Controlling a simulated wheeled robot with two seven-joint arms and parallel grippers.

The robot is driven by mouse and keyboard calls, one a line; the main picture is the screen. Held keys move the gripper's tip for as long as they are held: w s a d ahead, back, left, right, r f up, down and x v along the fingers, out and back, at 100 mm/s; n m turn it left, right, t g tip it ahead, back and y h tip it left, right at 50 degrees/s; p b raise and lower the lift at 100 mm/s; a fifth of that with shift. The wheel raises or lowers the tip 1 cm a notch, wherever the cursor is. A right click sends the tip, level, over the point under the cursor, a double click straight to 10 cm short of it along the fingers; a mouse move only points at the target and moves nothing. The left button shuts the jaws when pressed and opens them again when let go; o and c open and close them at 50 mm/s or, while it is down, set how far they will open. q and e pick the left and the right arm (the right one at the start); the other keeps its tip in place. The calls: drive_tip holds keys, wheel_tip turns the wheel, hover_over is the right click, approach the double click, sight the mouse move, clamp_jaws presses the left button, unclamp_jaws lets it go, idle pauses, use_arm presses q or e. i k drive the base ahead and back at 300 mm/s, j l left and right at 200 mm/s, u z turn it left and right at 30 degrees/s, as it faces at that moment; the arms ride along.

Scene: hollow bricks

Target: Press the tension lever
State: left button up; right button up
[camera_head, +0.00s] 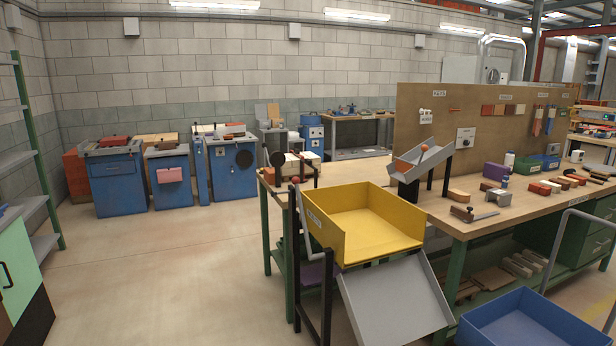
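Neither of my grippers shows in the head view. A lever with a red ball knob (296,180) stands at the left side of the yellow tray (372,213); its grey bar runs down beside a black post. I cannot tell for sure that this is the tension lever, as no readable label marks it. Behind it, a small black-framed device (277,159) with round dark discs sits at the bench's left end. Nothing touches the lever.
The wooden workbench (473,226) holds a tilted grey chute (420,162), bricks and small tools before an upright board (480,119). A grey sloped tray (396,300) and a blue bin (528,322) stand in front. Blue machines (234,165) line the back wall. Floor at left is clear.

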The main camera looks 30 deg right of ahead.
sight(264, 145)
drive_tip(key=i+l+z, duration=0.45)
drive_tip(key=i, duration=0.8)
drive_tip(key=i+j+z, duration=0.1)
drive_tip(key=i+z, duration=0.3)
drive_tip(key=i, duration=0.8)
